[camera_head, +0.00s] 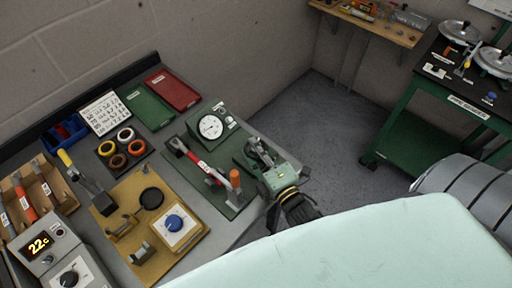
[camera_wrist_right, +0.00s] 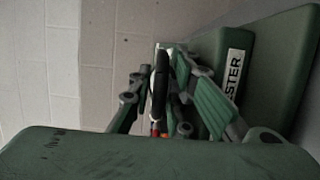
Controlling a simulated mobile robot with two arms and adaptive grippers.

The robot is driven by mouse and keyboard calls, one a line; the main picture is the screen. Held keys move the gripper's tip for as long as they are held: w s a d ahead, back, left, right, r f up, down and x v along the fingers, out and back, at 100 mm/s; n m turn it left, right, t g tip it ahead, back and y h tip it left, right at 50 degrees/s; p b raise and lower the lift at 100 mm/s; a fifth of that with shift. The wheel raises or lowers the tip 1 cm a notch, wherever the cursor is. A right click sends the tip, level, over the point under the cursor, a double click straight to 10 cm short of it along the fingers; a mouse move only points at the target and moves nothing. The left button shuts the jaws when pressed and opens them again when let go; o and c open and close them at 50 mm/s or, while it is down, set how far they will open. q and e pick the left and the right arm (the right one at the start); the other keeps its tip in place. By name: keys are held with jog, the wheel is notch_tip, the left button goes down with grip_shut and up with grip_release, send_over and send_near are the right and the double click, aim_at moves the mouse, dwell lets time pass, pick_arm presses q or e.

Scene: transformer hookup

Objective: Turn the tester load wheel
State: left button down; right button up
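The tester is a green box (camera_head: 226,132) with a white dial, at the back right of the bench. In the right wrist view its green side (camera_wrist_right: 205,48) carries a partly hidden label ending in "STER". A dark wheel (camera_wrist_right: 160,75), seen nearly edge-on, stands beside the tester in that view; I take it as the load wheel. I cannot pick it out in the head view. My right gripper (camera_head: 258,152) is beside the tester. Its fingers (camera_wrist_right: 165,85) are apart, on either side of the wheel; contact is not clear. My left gripper is not in view.
A green plate (camera_head: 181,157) with a red-handled tool (camera_head: 200,165) and an orange-handled piece (camera_head: 235,178) lies left of my right gripper. A yellow board (camera_head: 111,217) with a blue knob is nearer. Red (camera_head: 172,90) and green (camera_head: 148,108) trays lie behind. Bare floor is right of the bench.

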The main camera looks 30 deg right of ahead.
jog(key=shift+s, duration=0.25)
jog(key=s, duration=1.1)
jog(key=shift+s+d, duration=0.15)
jog(key=shift+s, duration=0.1)
